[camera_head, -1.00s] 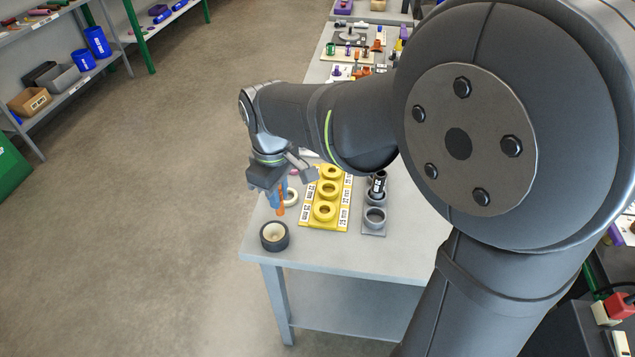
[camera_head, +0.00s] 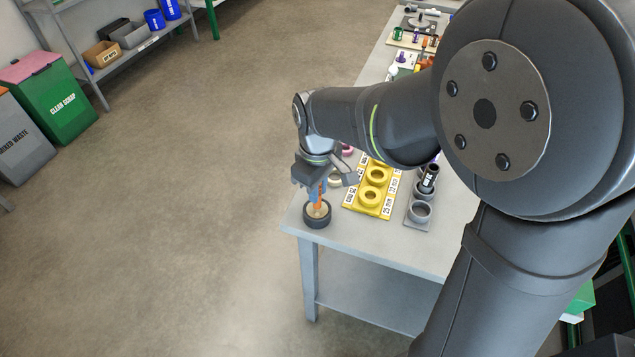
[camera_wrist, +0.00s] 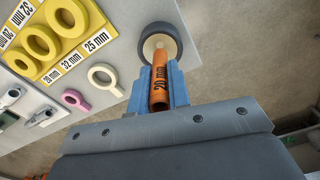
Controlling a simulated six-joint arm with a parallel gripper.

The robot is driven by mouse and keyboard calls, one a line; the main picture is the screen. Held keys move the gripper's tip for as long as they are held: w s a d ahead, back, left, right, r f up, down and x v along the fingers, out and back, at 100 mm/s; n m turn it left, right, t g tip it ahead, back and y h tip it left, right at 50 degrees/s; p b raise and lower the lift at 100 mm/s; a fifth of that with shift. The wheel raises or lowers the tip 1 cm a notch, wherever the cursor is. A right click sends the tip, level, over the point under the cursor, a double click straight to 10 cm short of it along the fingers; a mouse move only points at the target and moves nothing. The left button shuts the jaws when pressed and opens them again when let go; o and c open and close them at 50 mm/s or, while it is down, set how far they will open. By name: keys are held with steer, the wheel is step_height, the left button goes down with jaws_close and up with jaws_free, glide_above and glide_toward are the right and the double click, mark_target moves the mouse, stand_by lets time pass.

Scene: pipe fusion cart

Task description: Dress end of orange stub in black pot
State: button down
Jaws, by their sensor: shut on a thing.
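My gripper (camera_head: 316,186) is shut on the orange stub, which is marked 20 mm in the wrist view (camera_wrist: 158,82). The orange stub (camera_head: 318,203) points down, with its lower end over or in the mouth of the black pot (camera_head: 317,221). The pot is a short black cylinder with a cream inside, standing at the table's near left corner. It also shows in the wrist view (camera_wrist: 176,38) beyond the stub's tip. I cannot tell whether the stub's end touches the cream inside.
A yellow block with several rings (camera_head: 369,198) and a grey holder (camera_head: 420,212) with a black piece stand right of the pot. A cream ring (camera_wrist: 103,77) and a pink ring (camera_wrist: 74,98) lie near my gripper. The table edge (camera_head: 300,233) is close to the pot.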

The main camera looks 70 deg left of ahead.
steer(key=shift+f, duration=1.4)
stand_by(0.9)
